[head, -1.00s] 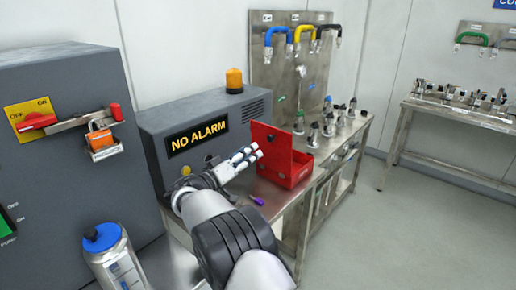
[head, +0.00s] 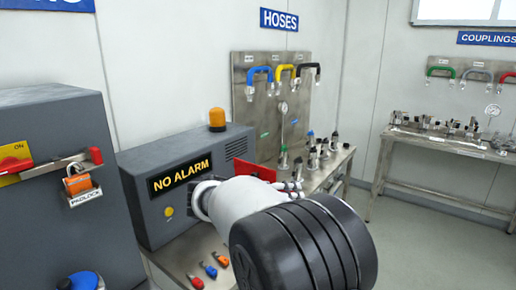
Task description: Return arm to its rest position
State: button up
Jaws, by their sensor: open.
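My arm reaches in from the lower right in the head view, its large white and black links filling the centre foreground. My gripper (head: 290,188) is mostly hidden behind these links. Only the raised red lid of the box shows; the rest is behind my arm.
A grey alarm unit (head: 226,148) reading NO ALARM with an orange beacon stands left of my arm. A grey cabinet (head: 50,140) with an orange padlock (head: 78,184) is farther left. Fittings and a hose board (head: 250,110) stand behind. Floor at right is clear.

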jog(key=s+d+g+y, duration=0.25)
jog(key=s+d, duration=0.35)
jog(key=s, duration=0.5)
jog(key=s+d+g+y, duration=0.25)
jog(key=s+d, duration=0.35)
jog(key=s, duration=0.5)
jog(key=s+a+f+y, duration=0.2)
jog(key=s+y, duration=0.1)
jog(key=s, duration=0.6)
jog(key=s+a+f+t+y, duration=0.1)
jog(key=s+a+f+y, duration=0.1)
jog(key=s, duration=0.7)
jog(key=shift+a+f+n+y, duration=0.4)
jog(key=shift+f+y, duration=0.1)
jog(key=shift+f, duration=0.2)
